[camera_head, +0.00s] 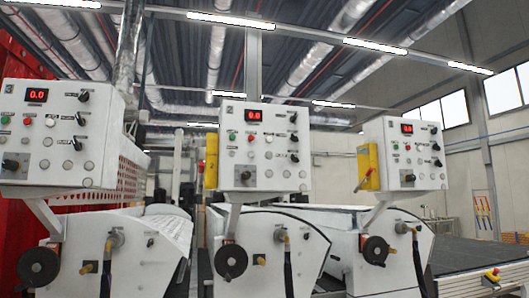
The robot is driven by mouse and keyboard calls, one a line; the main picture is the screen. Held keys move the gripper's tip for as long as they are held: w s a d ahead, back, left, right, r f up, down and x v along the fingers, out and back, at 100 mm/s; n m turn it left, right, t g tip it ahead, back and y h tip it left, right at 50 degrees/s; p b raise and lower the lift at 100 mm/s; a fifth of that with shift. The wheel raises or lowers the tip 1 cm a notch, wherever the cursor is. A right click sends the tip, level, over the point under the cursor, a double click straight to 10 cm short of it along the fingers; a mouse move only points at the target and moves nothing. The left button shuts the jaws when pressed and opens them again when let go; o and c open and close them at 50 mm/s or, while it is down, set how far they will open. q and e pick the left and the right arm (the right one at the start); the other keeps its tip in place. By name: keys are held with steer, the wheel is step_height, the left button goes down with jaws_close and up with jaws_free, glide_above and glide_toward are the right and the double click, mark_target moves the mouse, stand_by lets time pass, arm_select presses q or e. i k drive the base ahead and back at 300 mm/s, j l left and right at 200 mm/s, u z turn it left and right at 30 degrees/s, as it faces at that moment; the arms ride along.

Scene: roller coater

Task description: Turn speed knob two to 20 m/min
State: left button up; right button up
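Three white control panels stand side by side: a left panel (60,170), a middle panel (270,185) and a right panel (423,183). Each has a red digital display: the left display (36,95) and middle display (253,115) read 0.0, and the right display (407,128) is too small to read surely. Black knobs sit on each panel, among them the left panel's upper knob (83,96), the middle panel's upper knob (293,118) and the right panel's upper knob (435,132). Knob labels are unreadable, so I cannot tell which is speed knob two. Neither gripper is in view.
White machine housings with black handwheels (231,261) stand below the panels. A dark conveyor bed (480,255) extends at the right, with a yellow-and-red button box (492,277) near its front.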

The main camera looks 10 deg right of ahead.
mark_target(246, 175)
steer(key=i+l+u, duration=0.1)
steer(key=l, duration=0.2)
steer(key=i+l, duration=0.25)
steer(key=i+l+u, duration=0.15)
steer(key=l, duration=0.2)
steer(key=i+l, duration=0.15)
steer(key=l, duration=0.15)
steer(key=u, duration=0.05)
